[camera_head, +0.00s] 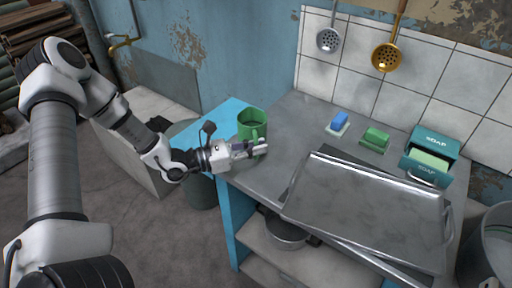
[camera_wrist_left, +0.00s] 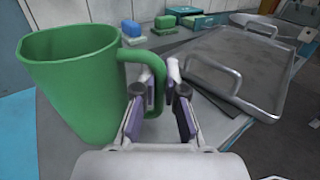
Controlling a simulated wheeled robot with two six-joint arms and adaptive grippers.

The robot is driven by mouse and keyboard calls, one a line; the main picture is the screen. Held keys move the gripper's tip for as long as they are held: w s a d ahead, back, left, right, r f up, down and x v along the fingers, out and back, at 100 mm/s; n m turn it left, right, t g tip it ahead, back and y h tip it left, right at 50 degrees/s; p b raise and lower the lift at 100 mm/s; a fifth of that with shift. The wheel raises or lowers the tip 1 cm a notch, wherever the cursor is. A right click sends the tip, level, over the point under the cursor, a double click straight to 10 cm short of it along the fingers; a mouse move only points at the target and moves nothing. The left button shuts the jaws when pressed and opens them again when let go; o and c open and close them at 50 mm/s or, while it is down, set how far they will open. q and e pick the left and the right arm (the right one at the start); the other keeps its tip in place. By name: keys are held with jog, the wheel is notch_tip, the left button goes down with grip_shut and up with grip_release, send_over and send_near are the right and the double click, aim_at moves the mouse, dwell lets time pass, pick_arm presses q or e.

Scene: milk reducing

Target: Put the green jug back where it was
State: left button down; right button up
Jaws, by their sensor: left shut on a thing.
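The green jug (camera_head: 250,121) stands upright at the left end of the counter in the head view. In the left wrist view the jug (camera_wrist_left: 75,85) fills the left side, with its handle (camera_wrist_left: 158,80) toward my gripper. My left gripper (camera_head: 262,148) is at the jug's handle side, and its fingers (camera_wrist_left: 158,112) are shut on the handle, one finger on each side. I cannot tell whether the jug's base touches the counter. My right gripper is not in view.
A metal tray (camera_head: 365,207) covers the counter's front right. A pan (camera_head: 286,231) sits on the shelf below. The counter's back left (camera_head: 290,125) is clear.

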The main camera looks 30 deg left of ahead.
pick_arm(q)
jog(key=shift+f, duration=0.15)
jog(key=c, duration=1.2)
grip_release()
jog(key=shift+c, duration=0.2)
